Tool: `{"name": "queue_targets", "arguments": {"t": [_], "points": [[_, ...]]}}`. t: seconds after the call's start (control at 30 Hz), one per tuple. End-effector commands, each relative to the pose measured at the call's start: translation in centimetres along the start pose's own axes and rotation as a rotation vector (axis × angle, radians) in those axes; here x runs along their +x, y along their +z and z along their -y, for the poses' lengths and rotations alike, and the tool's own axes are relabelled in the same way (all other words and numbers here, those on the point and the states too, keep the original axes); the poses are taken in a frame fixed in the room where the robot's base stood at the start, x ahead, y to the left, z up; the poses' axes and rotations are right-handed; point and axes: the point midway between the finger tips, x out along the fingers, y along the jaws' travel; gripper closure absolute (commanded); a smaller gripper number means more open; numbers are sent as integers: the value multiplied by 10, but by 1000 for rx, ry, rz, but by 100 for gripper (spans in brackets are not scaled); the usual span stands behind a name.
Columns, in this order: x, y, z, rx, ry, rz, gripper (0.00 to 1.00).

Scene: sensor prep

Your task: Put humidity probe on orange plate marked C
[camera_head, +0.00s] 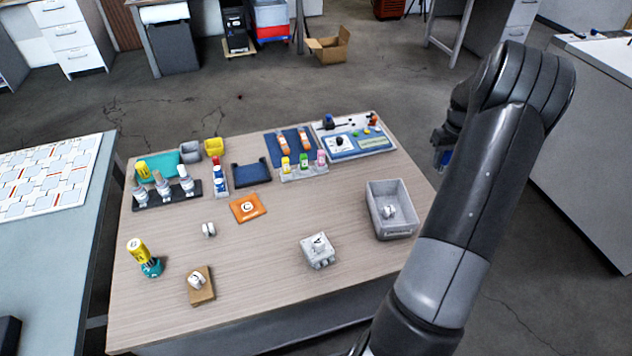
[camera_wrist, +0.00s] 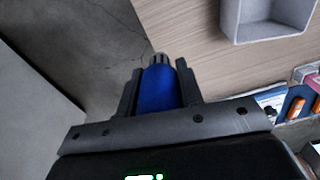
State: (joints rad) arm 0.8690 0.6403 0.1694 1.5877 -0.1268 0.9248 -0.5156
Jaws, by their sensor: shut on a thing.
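My gripper (camera_wrist: 155,70) is shut on a blue cylinder (camera_wrist: 158,90) with a grey ribbed tip, which looks like the humidity probe. In the head view my gripper (camera_head: 440,150) is partly hidden behind my arm, off the right edge of the wooden table, and a bit of the blue body (camera_head: 446,158) shows below it. The orange plate marked C (camera_head: 239,216) lies flat near the middle of the table, far to the left of my gripper.
A grey bin (camera_head: 392,232) with a white part stands at the table's right, between my gripper and the plate. A blue tray (camera_head: 251,174), a rack of small bottles (camera_head: 304,173) and a panel (camera_head: 355,145) line the back. Wood around the plate's front is mostly clear.

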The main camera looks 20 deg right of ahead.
Motion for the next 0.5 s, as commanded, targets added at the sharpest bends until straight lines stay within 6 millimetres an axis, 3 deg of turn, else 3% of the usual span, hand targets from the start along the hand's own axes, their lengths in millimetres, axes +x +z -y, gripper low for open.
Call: {"name": "queue_targets", "arguments": {"t": [0.13,0.23,0.37,0.5], "points": [[0,-6,11,-25,0,0,91],[-1,-18,37,-85,-1,-1,91],[-3,-38,93,-215,0,-2,91],[-4,-56,164,-381,-1,-1,91]]}}
